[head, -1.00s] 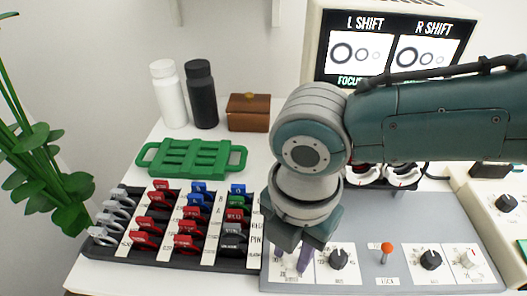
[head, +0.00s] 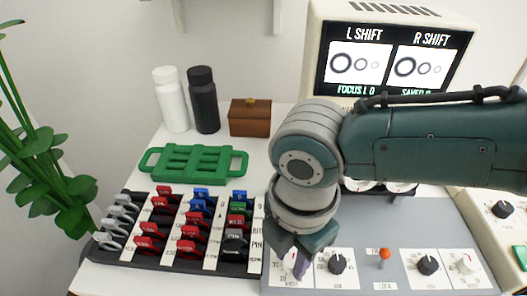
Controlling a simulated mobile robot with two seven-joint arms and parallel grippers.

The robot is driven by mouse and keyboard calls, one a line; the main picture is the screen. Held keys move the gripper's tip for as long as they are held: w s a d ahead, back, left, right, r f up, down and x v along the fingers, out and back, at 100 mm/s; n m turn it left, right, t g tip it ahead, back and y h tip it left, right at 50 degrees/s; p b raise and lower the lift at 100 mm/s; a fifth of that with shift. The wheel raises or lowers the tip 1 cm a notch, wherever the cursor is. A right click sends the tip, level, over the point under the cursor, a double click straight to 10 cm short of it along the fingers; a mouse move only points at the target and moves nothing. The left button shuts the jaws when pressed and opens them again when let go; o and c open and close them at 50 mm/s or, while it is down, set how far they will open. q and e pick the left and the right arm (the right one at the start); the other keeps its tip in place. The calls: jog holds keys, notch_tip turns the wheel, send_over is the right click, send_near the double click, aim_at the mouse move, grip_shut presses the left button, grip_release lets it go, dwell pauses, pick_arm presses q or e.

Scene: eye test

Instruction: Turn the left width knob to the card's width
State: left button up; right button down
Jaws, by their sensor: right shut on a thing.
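A grey control panel (head: 400,225) lies at the front right. At its left end a pale knob (head: 289,259) sits on a white plate, partly covered by my right gripper. The small print under it is too blurred to read surely, and so is the knob's setting. My right gripper (head: 298,265) points down at this knob and is shut on it; its dark fingers hide part of the knob. The screen (head: 392,90) above shows "L SHIFT" and "R SHIFT" with rings on two white fields. I cannot make out a separate card. My left gripper is out of view.
Beside the gripper are a black knob (head: 337,264), an orange-tipped lever (head: 385,254), another black knob (head: 427,264) and a white knob (head: 466,264). A dark rack (head: 130,253) of coloured pieces, a green tray (head: 195,180), two bottles and a brown box (head: 250,118) stand left.

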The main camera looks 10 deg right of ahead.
jog(key=m+p, duration=0.1)
jog(key=m, duration=0.2)
jog(key=shift+r+m, duration=0.1)
jog(key=shift+m, duration=0.3)
jog(key=m+p, duration=0.1)
jog(key=m, duration=0.2)
jog(key=shift+a+m+p, duration=0.1)
jog(key=shift+m+p, duration=0.2)
jog(key=m+p, duration=0.1)
jog(key=m, duration=0.2)
jog(key=shift+m, duration=0.3)
jog(key=shift+w+m+p, duration=0.15)
jog(key=shift+m+p, duration=0.25)
jog(key=shift+m, duration=1.5)
jog(key=c, duration=0.6)
grip_release()
